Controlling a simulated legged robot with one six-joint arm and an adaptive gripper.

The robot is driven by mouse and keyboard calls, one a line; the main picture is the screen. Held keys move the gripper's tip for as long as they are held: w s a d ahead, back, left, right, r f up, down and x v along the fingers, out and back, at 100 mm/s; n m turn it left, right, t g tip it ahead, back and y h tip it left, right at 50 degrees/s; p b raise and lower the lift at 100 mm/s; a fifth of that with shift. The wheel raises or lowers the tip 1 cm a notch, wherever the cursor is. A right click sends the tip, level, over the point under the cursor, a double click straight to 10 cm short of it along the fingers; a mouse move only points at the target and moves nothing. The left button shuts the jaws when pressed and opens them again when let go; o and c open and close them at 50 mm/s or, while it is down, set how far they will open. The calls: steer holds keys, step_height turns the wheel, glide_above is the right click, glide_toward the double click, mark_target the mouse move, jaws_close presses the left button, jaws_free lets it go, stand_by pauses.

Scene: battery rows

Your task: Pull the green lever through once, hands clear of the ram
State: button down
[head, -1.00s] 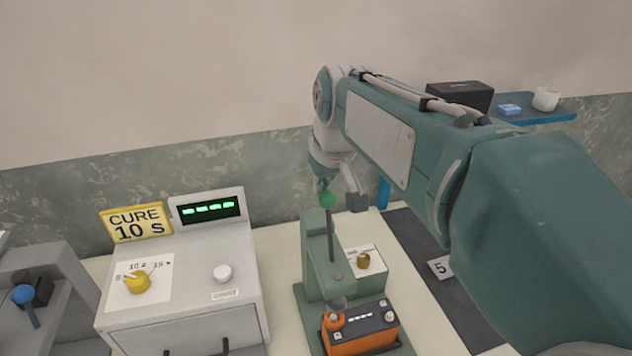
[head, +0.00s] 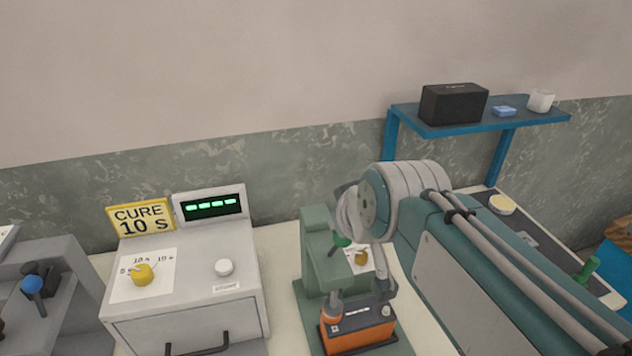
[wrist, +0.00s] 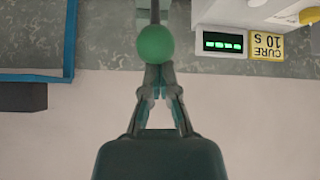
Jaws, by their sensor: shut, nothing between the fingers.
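The green lever's ball knob (head: 342,241) is low on the front of the green press (head: 316,235), with its lever tilted down. The wrist view shows the ball (wrist: 155,44) right at the tips of my gripper (wrist: 158,69). The fingers are closed together with nothing between them; I cannot tell whether they touch the ball. In the head view my wrist hides most of the gripper. The ram (head: 334,298) is over the orange post at the left end of the orange battery (head: 360,336); contact is unclear.
The cure box (head: 185,285) with yellow dial, white button and lit green display stands left of the press. A blue shelf (head: 450,125) with a black box is at the back right.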

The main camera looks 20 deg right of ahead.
steer(key=shift+s+f, duration=0.25)
steer(key=shift+f, duration=0.1)
stand_by(0.6)
steer(key=w+r, duration=0.3)
steer(key=s+r, duration=0.4)
steer(key=s, duration=0.5)
steer(key=shift+a+r, duration=0.2)
steer(key=shift+r, duration=0.15)
step_height(320, 180, down, 15)
steer(key=s+m+g, duration=0.1)
steer(key=s+g, duration=0.1)
steer(key=g, duration=0.1)
steer(key=shift+s+d+m+h, duration=0.25)
steer(key=shift+s+m+h, duration=0.05)
steer(key=shift+m, duration=0.1)
steer(key=shift+r, duration=0.1)
